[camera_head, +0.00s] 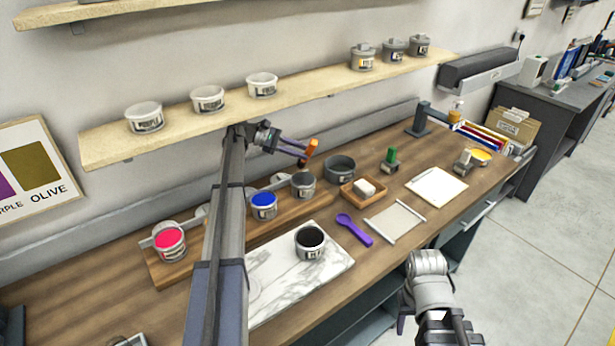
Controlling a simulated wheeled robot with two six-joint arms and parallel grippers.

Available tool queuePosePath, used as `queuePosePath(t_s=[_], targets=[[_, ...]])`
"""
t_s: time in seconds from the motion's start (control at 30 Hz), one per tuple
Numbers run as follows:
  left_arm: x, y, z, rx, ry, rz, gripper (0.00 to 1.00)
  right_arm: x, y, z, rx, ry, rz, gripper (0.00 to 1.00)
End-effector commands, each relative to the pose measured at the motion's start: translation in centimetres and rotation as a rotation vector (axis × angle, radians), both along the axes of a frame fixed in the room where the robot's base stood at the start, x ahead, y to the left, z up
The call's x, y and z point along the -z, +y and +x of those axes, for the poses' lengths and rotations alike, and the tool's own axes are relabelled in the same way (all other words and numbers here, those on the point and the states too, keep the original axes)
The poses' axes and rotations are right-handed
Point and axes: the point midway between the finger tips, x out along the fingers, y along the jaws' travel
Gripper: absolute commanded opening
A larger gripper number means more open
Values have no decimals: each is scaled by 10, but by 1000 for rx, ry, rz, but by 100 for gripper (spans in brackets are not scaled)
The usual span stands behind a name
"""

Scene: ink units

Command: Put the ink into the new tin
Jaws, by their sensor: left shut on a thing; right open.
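My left gripper (304,150) is shut on a small orange-brown block-like thing (312,147), held above the back of the bench. My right gripper (402,322) is low, by the front edge of the bench; its fingers are mostly hidden. A tin of black ink (310,243) stands on a marble slab (272,281). A grey tin (303,186) and an open dark tin (340,169) stand further right. I cannot tell which is the new tin.
A purple spoon (354,230) lies right of the slab. A wooden tray (363,191) holds a pale block. White sheets (437,187), a green-topped stamp (390,160) and yellow ink (481,156) lie further right. A shelf (300,102) with several tins overhangs the back.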

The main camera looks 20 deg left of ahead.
Motion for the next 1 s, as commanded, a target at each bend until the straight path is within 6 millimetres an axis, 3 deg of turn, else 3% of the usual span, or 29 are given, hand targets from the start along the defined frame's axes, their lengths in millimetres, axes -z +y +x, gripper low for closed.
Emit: queuePosePath(t_s=[0.5,0.63,0.77,1.0], targets=[[0,0,-1,0,0,0,0,0,0,0,0,0,0,50],[-1,-7,-13,0,0,0,0,-1,0,0,0,0,0,50],[-4,-26,-46,-1,2,-1,0,-4,0,0,0,0,0,50],[-12,-80,-141,-2,4,-1,0,-12,0,0,0,0,0,50]])
